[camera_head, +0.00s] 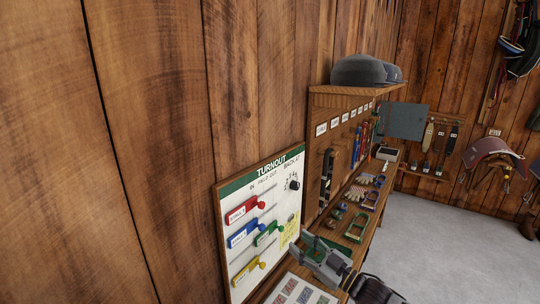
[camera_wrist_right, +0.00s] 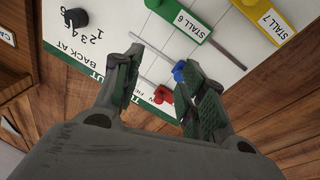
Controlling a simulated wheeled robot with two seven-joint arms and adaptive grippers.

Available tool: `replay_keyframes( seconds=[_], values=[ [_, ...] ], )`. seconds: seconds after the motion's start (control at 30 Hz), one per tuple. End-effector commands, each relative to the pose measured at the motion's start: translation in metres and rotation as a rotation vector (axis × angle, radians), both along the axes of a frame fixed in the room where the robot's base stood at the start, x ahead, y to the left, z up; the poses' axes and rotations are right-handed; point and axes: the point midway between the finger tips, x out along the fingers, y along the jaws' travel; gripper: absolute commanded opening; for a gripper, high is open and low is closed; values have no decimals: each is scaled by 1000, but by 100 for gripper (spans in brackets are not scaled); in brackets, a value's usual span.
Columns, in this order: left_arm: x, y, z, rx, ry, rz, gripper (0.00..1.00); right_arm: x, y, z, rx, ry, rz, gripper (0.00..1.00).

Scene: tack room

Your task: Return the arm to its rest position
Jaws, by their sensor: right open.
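My right gripper (camera_head: 322,258) is open and empty in the head view, just in front of the lower right part of the white turnout board (camera_head: 235,272). In the right wrist view its two fingers (camera_wrist_right: 160,75) stand apart before the board, which looks upside down there. The gap between fingers and board is hard to judge. The board carries a red slider (camera_head: 241,210), a blue slider (camera_head: 242,235), a green slider (camera_head: 267,234) and a yellow slider (camera_head: 249,271). A black dial (camera_head: 294,184) sits at upper right. My left gripper is out of view.
A wooden bench (camera_head: 371,231) runs along the wall right of the board, with buckles and small items on it. A shelf (camera_head: 340,96) above holds dark caps (camera_head: 360,70). Cards (camera_head: 304,293) lie below the gripper. The grey floor (camera_head: 440,250) at right is clear.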

Motion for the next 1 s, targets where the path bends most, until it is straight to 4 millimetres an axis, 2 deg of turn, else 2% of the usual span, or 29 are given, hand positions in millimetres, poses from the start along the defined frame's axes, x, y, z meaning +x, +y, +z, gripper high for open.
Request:
replay_keyframes(
  seconds=[0.03, 0.17, 0.4, 0.6, 0.83, 1.0],
  values=[
    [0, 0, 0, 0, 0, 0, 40, 10, -11, -14, -41, 6, -32, 41],
    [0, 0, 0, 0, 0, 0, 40, 37, -45, -48, -149, 23, -119, 41],
    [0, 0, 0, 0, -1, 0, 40, 83, -124, -110, -335, 72, -293, 41],
    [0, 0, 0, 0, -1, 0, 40, 110, -194, -162, -459, 142, -432, 41],
    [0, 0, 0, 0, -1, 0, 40, 115, -266, -236, -570, 264, -568, 41],
    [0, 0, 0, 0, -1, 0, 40, 98, -310, -300, -633, 379, -646, 41]
  ],
)
